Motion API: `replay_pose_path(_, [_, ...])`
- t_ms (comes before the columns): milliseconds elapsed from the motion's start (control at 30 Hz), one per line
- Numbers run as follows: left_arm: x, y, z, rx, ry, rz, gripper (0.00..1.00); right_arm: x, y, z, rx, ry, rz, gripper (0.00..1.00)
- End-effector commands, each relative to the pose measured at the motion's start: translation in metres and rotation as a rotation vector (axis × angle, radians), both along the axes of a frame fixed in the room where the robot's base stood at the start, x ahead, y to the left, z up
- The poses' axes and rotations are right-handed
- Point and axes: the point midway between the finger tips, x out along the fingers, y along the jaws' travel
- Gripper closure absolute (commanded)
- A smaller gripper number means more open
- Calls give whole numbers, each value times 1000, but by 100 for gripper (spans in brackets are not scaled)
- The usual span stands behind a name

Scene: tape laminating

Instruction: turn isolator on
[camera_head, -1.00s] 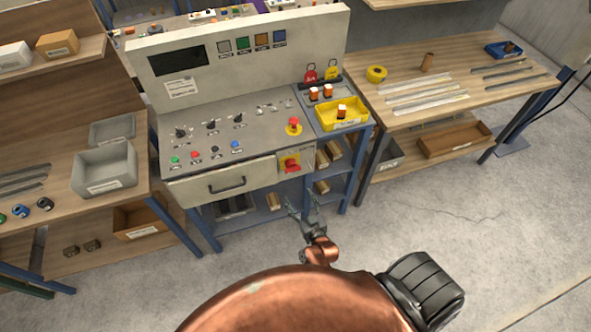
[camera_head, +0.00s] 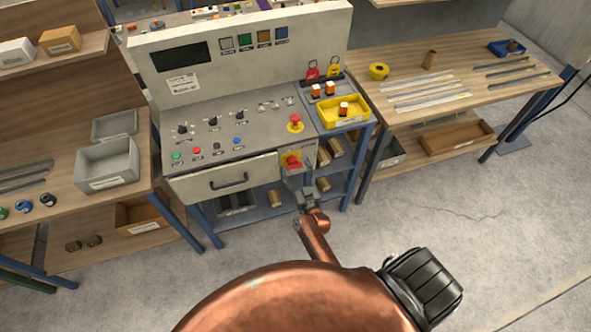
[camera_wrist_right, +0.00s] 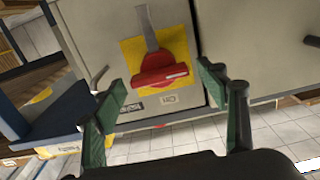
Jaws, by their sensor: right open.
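The isolator is a red handle (camera_head: 292,161) on a yellow plate, at the lower right of the console's front, beside the drawer. In the right wrist view the red handle (camera_wrist_right: 158,77) lies nearly crosswise, slightly tilted, on its yellow plate (camera_wrist_right: 179,45). A grey bar runs up from it. My right gripper (camera_head: 299,180) is just below and in front of the isolator. In the wrist view its green-padded fingers (camera_wrist_right: 163,105) are open and stand wide to either side of the handle. Nothing is between them, and they look apart from the handle. My left gripper is out of view.
The console (camera_head: 220,143) carries knobs, buttons and a red emergency stop (camera_head: 295,122) above the isolator. The drawer (camera_head: 226,181) with a dark handle is to the left. A yellow tray (camera_head: 343,113) sits on the right shelf. The floor in front is free.

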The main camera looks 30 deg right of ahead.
Motion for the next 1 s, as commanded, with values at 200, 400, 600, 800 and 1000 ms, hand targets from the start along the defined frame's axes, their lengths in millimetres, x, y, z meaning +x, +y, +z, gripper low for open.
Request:
replay_pose_path(200, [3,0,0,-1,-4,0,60,0,0,0,0,0,0,41])
replay_pose_path(400, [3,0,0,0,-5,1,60,0,0,0,0,1,1,55])
replay_pose_path(600, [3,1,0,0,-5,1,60,-1,0,0,0,1,0,68])
replay_pose_path(800, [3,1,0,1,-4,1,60,-1,0,0,0,1,0,82])
replay_pose_path(1000, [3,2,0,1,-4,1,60,-1,0,0,0,1,0,95])
